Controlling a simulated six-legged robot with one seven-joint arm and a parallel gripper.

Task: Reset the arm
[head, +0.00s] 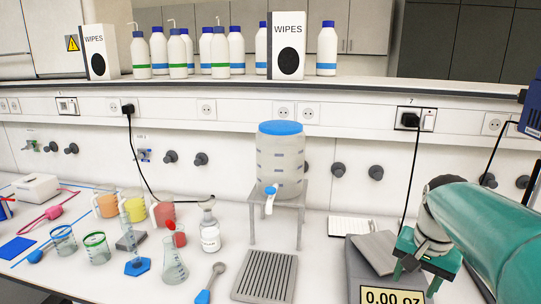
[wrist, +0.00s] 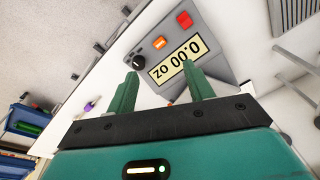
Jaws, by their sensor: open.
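My gripper (head: 419,278) is at the right of the head view, at the end of my teal arm, over the right part of a grey scale. In the wrist view my gripper (wrist: 158,84) shows two green fingers standing well apart, with nothing between them. The scale (head: 362,262) has a display reading 0.00 oz, partly cut off by the bottom edge. In the wrist view the scale (wrist: 213,47) lies beyond the fingertips, with a black knob and orange and red buttons. I cannot tell how high the fingers are above it.
A jug with a blue lid (head: 281,165) stands on a metal stand (head: 276,201) mid-bench. Left are several beakers, a flask (head: 173,262) and a small bottle (head: 209,232). A ribbed tray (head: 266,275) is in front. A black cable (head: 411,170) hangs behind the scale.

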